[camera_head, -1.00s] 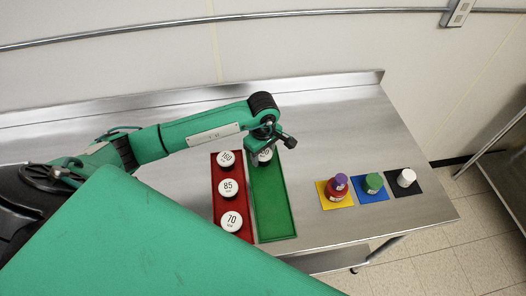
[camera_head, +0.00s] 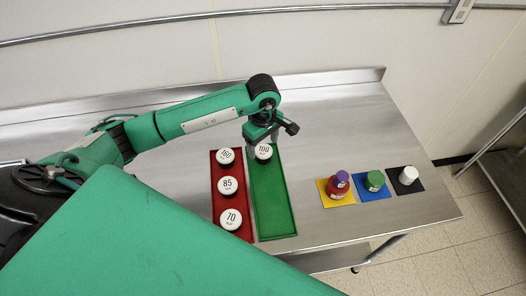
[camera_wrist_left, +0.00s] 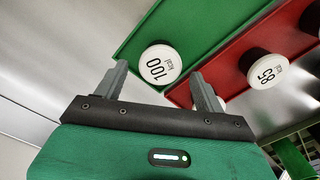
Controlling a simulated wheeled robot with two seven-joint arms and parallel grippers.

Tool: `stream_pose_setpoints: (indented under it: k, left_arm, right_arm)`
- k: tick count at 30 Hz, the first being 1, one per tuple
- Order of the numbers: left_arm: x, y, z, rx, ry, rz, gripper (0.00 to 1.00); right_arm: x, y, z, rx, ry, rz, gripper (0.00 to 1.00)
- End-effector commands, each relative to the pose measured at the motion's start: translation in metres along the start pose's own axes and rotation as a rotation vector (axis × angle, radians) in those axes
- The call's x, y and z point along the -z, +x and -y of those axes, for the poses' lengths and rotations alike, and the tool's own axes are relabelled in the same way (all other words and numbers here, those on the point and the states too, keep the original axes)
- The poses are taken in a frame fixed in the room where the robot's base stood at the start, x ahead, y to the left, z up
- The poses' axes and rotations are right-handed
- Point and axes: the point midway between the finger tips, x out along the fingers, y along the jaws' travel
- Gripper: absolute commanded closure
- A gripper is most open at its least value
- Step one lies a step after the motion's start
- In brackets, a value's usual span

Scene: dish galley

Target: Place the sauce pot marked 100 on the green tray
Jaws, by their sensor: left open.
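The sauce pot marked 100 (camera_head: 264,151) has a white round lid and stands at the far end of the green tray (camera_head: 273,205). My left gripper (camera_head: 262,133) is just behind and above this pot, open and apart from it. In the left wrist view the pot marked 100 (camera_wrist_left: 160,64) sits on the green tray (camera_wrist_left: 195,25), beyond the two spread fingers (camera_wrist_left: 160,88), with nothing between them. My right gripper is not in view.
The red tray (camera_head: 232,236) lies left of the green one and holds pots marked 160 (camera_head: 225,156), 85 (camera_head: 228,185) and 70 (camera_head: 231,218). Bottles stand on yellow (camera_head: 348,200), blue (camera_head: 372,197) and black (camera_head: 416,186) mats at the right. The green tray's near part is clear.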

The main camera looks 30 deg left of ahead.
Motion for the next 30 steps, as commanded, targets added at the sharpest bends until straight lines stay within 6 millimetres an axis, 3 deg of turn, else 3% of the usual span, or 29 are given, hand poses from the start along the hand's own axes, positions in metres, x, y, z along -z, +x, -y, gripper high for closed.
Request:
stream_pose_setpoints:
  k: [1, 6, 12, 18, 30]
  left_arm:
    - [0.001, -0.008, -0.001, -0.007, 0.002, -0.003, 0.29]
    - [0.001, -0.043, -0.001, -0.006, 0.002, -0.002, 0.29]
    - [0.0, -0.071, -0.001, -0.003, 0.0, -0.001, 0.29]
    - [0.0, -0.082, 0.0, -0.001, 0.001, 0.0, 0.29]
    - [0.0, -0.083, 0.0, 0.0, 0.0, 0.0, 0.29]
  right_arm:
    - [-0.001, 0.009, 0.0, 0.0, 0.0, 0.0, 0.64]
    - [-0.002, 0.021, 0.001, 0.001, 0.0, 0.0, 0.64]
    - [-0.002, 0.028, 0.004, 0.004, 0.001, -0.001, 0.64]
    - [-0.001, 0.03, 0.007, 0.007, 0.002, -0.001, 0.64]
    - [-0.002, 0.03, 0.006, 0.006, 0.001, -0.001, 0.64]
